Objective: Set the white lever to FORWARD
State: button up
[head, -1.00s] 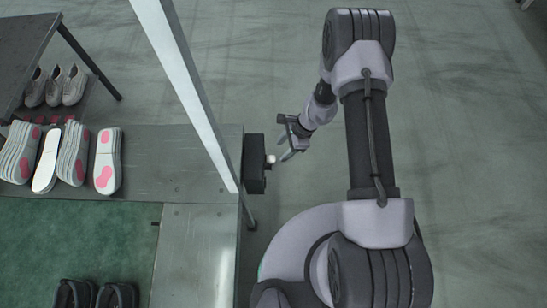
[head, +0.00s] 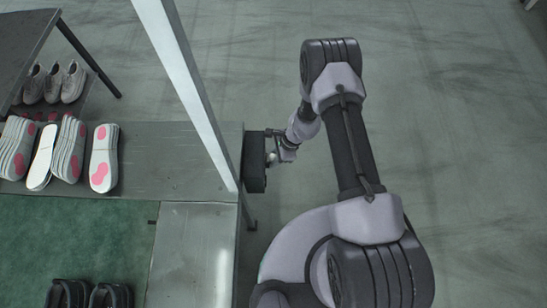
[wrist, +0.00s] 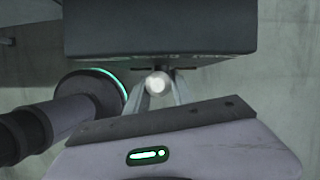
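The white lever shows as a pale round knob (wrist: 157,82) in the wrist view, in front of the underside of a dark box (wrist: 160,30). In the head view this box (head: 254,163) is fixed at the right end of the grey bench, and the knob (head: 271,157) is small beside it. My gripper (wrist: 162,92) has its two fingers apart, one on each side of the knob; I see no clear grip on it. In the head view my gripper (head: 278,153) is close against the box's right side. Any FORWARD marking is too small or hidden to read.
A slanted metal post (head: 190,85) rises by the bench end, left of the box. Shoe soles (head: 104,160) lie on the grey bench (head: 175,165), with dark shoes on the green mat (head: 85,230). The floor (head: 450,120) to the right is clear.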

grip_shut()
dwell(1.1)
